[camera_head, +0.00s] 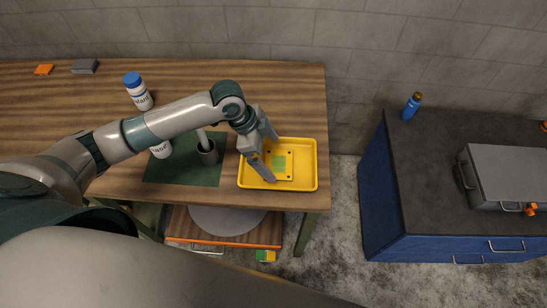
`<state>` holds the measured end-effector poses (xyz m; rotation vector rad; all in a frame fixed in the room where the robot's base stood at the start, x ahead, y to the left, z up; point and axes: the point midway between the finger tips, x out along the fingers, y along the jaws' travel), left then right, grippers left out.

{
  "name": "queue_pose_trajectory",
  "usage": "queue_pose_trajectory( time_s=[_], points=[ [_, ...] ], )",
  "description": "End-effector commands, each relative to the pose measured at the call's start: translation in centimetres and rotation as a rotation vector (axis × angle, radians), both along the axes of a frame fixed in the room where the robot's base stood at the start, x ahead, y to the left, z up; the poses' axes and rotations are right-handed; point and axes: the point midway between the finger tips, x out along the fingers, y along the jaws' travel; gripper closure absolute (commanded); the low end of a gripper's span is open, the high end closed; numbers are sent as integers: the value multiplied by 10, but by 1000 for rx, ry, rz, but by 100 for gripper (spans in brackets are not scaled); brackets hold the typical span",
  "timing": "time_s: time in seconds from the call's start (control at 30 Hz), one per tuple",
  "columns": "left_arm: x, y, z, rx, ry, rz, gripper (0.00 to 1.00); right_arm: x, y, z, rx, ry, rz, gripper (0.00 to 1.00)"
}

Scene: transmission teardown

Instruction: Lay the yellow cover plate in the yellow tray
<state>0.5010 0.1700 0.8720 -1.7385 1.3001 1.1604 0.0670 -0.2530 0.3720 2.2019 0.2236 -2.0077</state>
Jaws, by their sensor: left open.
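The yellow tray (310,172) stands at the right end of the wooden table. The yellow cover plate (287,175) lies inside it, flat as far as I can see, with small dark holes and a green patch in its middle. My left gripper (270,158) is over the left part of the tray, its fingers spread and open. One finger reaches down across the plate's left side and hides part of it. I cannot tell whether that finger touches the plate. My right gripper is not in view.
A white bottle with a blue cap (139,93) stands behind my arm; another is partly hidden. A blue cabinet (375,190) stands right, across a floor gap.

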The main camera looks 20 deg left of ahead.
Motion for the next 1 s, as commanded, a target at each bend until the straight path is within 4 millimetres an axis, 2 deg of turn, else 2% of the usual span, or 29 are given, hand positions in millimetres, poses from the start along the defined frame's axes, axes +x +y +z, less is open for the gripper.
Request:
queue_pose_trajectory(
  time_s=[0.3, 0.5, 0.7, 1.0],
  points=[
    [-5, 22, 52, 1, -2, 0, 0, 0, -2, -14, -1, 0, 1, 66],
    [-8, 30, 75, 0, -1, -1, 0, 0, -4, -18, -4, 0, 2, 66],
    [-10, 33, 82, 0, 1, 1, 0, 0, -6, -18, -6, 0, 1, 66],
    [-10, 33, 83, 0, 1, 1, 0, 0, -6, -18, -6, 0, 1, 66]
  ],
)
